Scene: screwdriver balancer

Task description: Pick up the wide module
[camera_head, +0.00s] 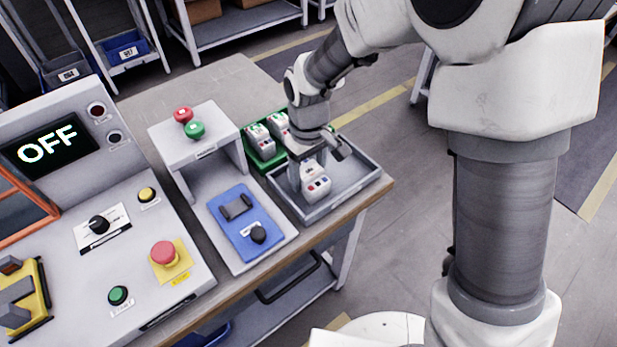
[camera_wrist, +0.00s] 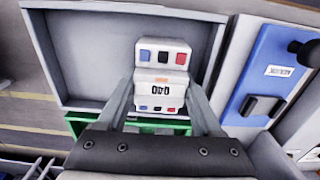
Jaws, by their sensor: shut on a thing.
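The wide module (camera_head: 317,186) is a white block with blue, black and red spots on its end faces. It is in the grey tray area at the right of the bench. My gripper (camera_head: 311,172) is above it, pointing down, with its fingers on the module's two sides. In the wrist view the module (camera_wrist: 160,82) sits between the two fingers of my gripper (camera_wrist: 161,96), which is shut on it. Its dark marking faces the wrist camera. Whether its underside touches the tray floor I cannot tell.
The grey tray (camera_head: 352,193) has free room right of the module. A green bin (camera_head: 266,165) with white modules stands behind it. A blue panel with a black knob (camera_head: 258,234) is to the left, beside a stand with red and green buttons (camera_head: 190,140). A display (camera_head: 50,147) reads OFF.

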